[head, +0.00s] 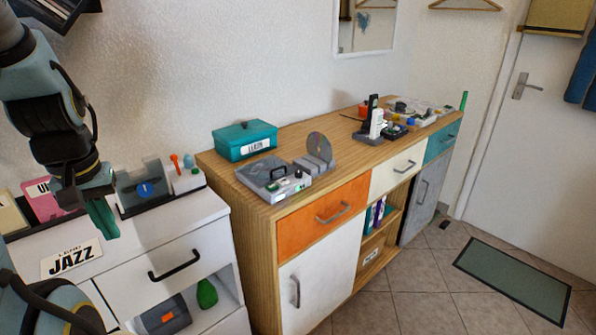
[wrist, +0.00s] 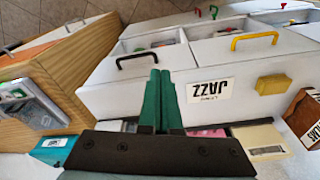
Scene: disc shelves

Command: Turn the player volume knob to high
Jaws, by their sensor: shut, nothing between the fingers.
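A grey device (head: 270,178) with a black handle and small controls on top looks like the player. It sits on the wooden dresser, next to a disc standing upright (head: 319,148). It also shows at the left edge of the wrist view (wrist: 30,105). I cannot make out which of its small parts is the volume knob. My gripper (head: 106,225) has green fingers, shut and empty. It hangs over the white cabinet, left of the player and apart from it. The fingers also show in the wrist view (wrist: 161,75).
The white cabinet (head: 185,222) holds a grey unit with a blue round part (head: 145,189) and a JAZZ card (head: 71,259). A teal box (head: 245,140) stands behind the player. Several small items stand at the dresser's far end.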

